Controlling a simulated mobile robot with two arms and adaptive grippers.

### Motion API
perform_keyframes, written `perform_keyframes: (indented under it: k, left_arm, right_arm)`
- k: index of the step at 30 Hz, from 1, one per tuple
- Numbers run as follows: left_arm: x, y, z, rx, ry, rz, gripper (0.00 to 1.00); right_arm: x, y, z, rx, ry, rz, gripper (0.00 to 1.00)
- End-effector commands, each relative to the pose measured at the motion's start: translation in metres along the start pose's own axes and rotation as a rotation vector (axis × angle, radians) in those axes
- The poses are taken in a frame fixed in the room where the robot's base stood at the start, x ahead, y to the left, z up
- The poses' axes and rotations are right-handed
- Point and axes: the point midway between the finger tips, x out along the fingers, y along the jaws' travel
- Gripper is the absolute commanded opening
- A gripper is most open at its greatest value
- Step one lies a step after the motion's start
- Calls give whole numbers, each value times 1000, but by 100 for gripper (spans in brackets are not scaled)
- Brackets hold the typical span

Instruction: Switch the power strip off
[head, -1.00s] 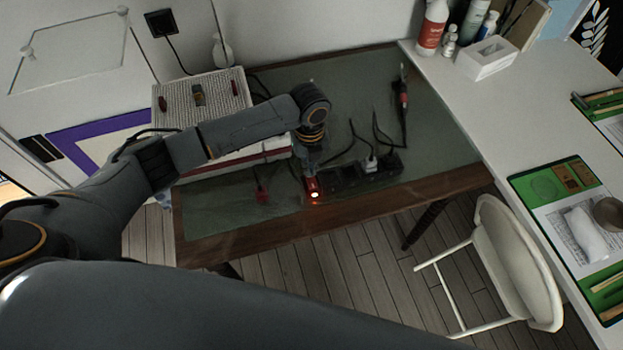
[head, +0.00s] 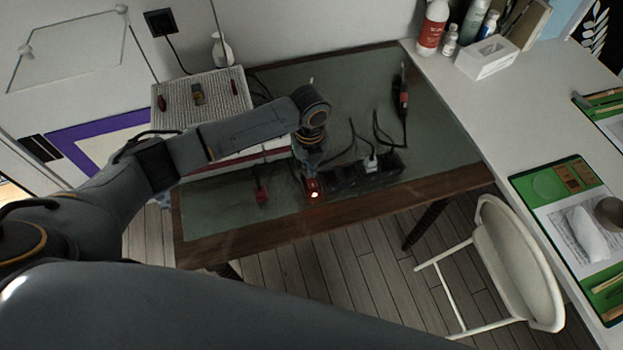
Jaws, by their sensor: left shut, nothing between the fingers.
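The black power strip (head: 345,178) lies on the green-topped table near its front edge. Its left end carries a red switch (head: 314,195) that glows bright. A white plug (head: 371,163) sits in the strip towards its right end. My left gripper (head: 308,178) points down at the strip's left end, right by the glowing switch. It is shut with nothing in it. Its fingertips are small and dark here, and I cannot tell whether they touch the switch. My right gripper is not in view.
A white ribbed box (head: 205,95) stands behind my left forearm. A soldering-iron-like tool (head: 403,95) and cables lie at the table's back right. A red-handled item (head: 261,193) lies left of the strip. A white chair (head: 515,265) and white desk (head: 520,100) stand at right.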

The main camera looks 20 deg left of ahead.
Motion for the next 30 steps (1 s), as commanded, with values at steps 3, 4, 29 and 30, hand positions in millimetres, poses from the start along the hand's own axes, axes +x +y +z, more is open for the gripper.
perform_keyframes:
  k: [3,4,29,30]
  left_arm:
    - [2,0,0,0,0,0,0]
    - [3,0,0,0,0,0,0]
    - [-4,0,0,0,0,0,0]
    - [-7,0,0,0,0,0,0]
  right_arm:
    - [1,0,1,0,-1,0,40]
    - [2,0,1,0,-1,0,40]
    - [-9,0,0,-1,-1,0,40]
    - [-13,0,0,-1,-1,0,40]
